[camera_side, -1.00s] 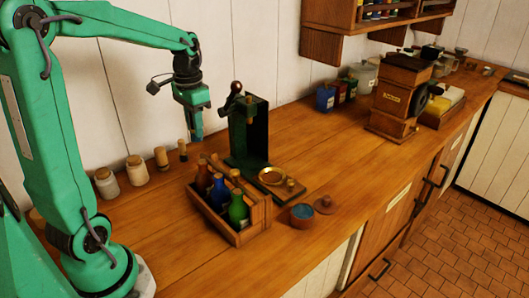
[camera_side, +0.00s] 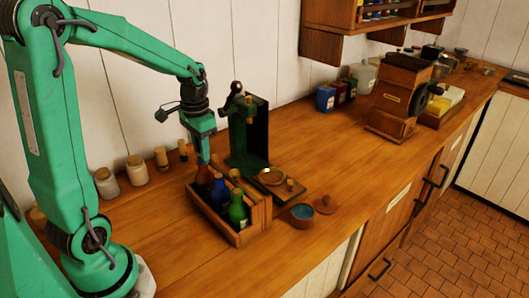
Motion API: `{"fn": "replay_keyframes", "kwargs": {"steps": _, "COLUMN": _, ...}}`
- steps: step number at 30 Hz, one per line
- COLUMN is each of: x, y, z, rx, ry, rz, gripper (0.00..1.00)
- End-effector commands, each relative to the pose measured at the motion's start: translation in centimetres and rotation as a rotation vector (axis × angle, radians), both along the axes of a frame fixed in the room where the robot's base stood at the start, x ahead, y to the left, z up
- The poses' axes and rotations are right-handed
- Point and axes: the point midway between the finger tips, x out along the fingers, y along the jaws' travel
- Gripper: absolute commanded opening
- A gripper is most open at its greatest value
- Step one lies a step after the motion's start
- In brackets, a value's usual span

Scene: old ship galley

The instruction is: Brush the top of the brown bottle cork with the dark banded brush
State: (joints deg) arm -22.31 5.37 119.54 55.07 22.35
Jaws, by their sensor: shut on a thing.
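My gripper (camera_side: 203,150) is shut, pointing down directly above the brown bottle (camera_side: 203,180) in the back left of the wooden crate. What it holds is taken to be the dark banded brush; it is too small and dark to make out between the fingers. The fingertips are at the height of the bottle's top. The cork is hidden behind or under them, and I cannot tell whether anything touches it. A blue bottle (camera_side: 219,188) and a green bottle (camera_side: 239,210) stand in the same crate (camera_side: 221,229).
A small blue-filled pot (camera_side: 303,216) stands to the right. Corked jars (camera_side: 136,172) line the wall. The counter's middle right is clear.

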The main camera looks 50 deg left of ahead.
Motion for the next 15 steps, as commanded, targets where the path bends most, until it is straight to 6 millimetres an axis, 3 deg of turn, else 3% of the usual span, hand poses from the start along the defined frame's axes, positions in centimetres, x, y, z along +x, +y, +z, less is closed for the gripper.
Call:
{"fn": "replay_keyframes", "kwargs": {"steps": 6, "x": 0.0, "y": 1.8, "z": 0.0, "rx": 0.0, "ry": 0.0, "rz": 0.004, "gripper": 0.03}}
{"fn": "replay_keyframes", "kwargs": {"steps": 15, "x": 0.0, "y": -0.7, "z": 0.0, "rx": 0.0, "ry": 0.001, "rz": -0.002, "gripper": 0.03}}
